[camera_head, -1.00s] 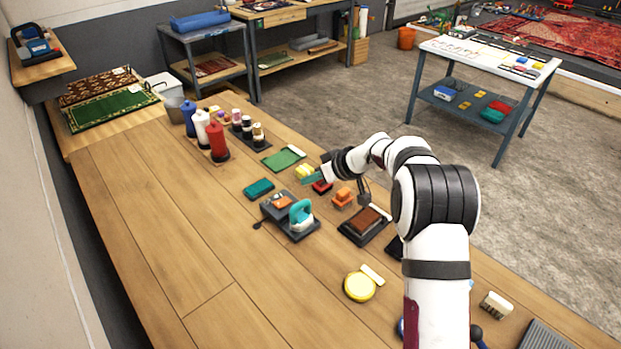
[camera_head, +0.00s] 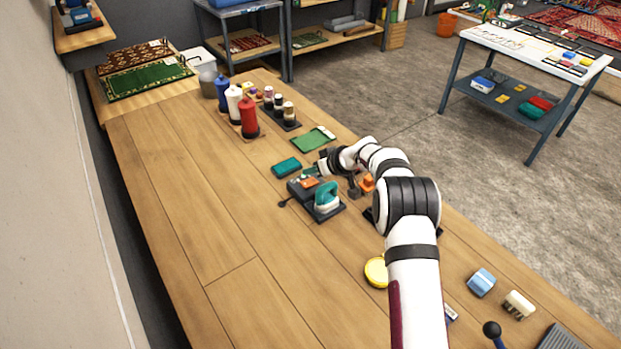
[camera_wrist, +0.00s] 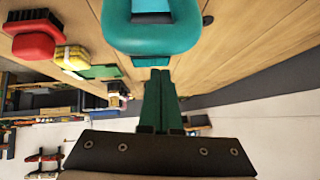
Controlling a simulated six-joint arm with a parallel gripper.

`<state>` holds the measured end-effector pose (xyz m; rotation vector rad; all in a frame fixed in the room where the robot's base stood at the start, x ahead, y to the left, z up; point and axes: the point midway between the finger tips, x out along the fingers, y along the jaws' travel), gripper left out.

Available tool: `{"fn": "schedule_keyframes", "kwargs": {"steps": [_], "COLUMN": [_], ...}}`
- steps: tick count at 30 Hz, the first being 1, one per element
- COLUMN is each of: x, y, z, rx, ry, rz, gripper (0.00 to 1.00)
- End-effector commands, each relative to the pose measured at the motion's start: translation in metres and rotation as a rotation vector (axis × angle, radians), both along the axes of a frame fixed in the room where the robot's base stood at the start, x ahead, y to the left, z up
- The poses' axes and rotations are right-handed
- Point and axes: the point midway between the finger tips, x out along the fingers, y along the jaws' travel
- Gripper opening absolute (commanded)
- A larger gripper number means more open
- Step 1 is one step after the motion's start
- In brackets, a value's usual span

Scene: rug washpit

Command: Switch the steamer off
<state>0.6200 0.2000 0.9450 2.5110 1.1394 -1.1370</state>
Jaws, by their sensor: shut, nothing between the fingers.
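The steamer (camera_head: 326,200) has a teal handle and stands on a dark base (camera_head: 334,212) on the bench. An orange part (camera_head: 309,183) shows on the base beside it. My gripper (camera_head: 310,171) is at the back edge of the base, close to the orange part; I cannot tell whether it touches. In the wrist view my shut, empty green fingers (camera_wrist: 160,90) point at a large rounded teal body (camera_wrist: 150,35), which looks like the steamer. The orange part does not show in the wrist view, and the switch's state cannot be told.
A teal block (camera_head: 286,168) lies just behind the base. A green pad (camera_head: 308,141) and several bottles, including a red one (camera_head: 249,120), stand farther back. An orange object (camera_head: 367,183) is partly behind my arm. The bench's left half is clear.

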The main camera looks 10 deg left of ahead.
Motion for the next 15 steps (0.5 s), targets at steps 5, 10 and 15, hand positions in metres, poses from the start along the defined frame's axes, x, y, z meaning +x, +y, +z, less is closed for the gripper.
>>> {"fn": "schedule_keyframes", "kwargs": {"steps": [5,10,15], "x": [-0.003,-0.004,-0.004], "y": [0.002,0.002,0.002], "z": [-0.022,-0.029,-0.029], "rx": [0.000,0.000,0.000], "ry": [0.001,0.001,0.001], "rz": [-0.001,-0.001,-0.001], "gripper": [0.00,0.00,0.00]}}
